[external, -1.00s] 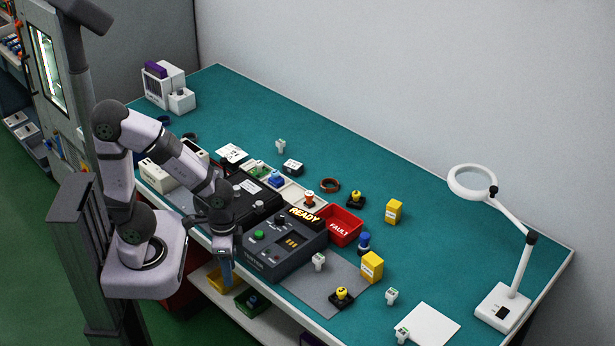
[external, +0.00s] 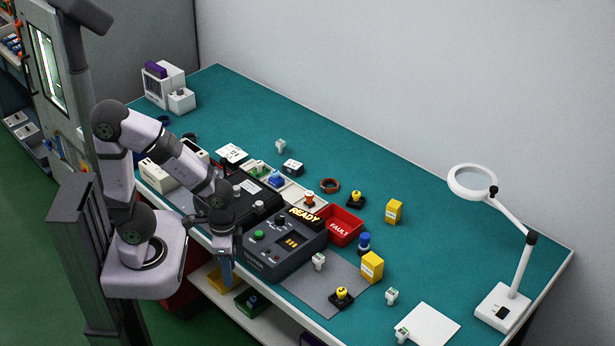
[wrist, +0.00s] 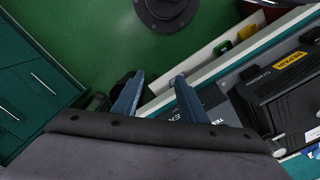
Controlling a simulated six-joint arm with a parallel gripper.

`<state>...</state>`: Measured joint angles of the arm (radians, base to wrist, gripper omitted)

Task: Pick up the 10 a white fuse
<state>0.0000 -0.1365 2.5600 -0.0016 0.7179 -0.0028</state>
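Several small white fuse-like pieces with green marks stand on the teal bench: one at the back (external: 281,145), one on the grey mat (external: 318,261), one to the right of the mat (external: 391,296) and one by the white sheet (external: 402,334). Their ratings are too small to read, so I cannot tell which is the 10 A one. My gripper (external: 225,272) hangs at the bench's front edge, left of the dark tester (external: 283,243). In the wrist view my gripper (wrist: 158,82) has its two blue fingers apart, with nothing between them.
A red FAULT bin (external: 342,228) stands behind the tester. A magnifier lamp (external: 503,306) is at the right. The bench's back right is clear.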

